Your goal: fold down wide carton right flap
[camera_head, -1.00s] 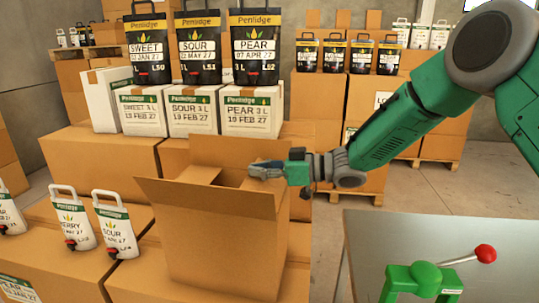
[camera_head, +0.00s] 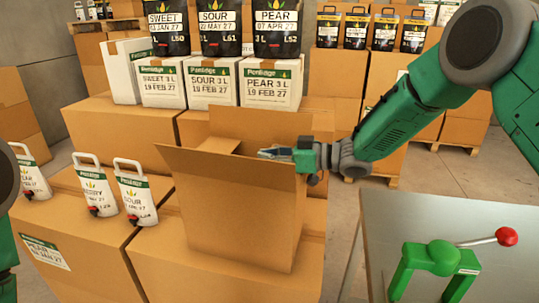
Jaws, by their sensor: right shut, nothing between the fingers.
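The wide carton (camera_head: 240,220) stands open-topped on a larger box in the middle. Its back flap (camera_head: 262,128) stands up, and its front flap (camera_head: 225,168) leans outward toward me. A smaller flap on the left (camera_head: 217,145) dips inward. My right gripper (camera_head: 268,153) comes in from the right at rim height and lies over the right part of the opening. It is shut with nothing between its fingers. The gripper and wrist hide much of the right rim, so I cannot tell the right flap's exact angle. My left gripper is not in view; only left arm parts show at the left edge.
White boxes (camera_head: 212,83) with black pouches on top stand behind the carton. White pouches (camera_head: 134,195) stand on boxes to the left. At the right, a metal table (camera_head: 420,215) holds a green press with a red-knobbed lever (camera_head: 440,258). Floor shows behind the table.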

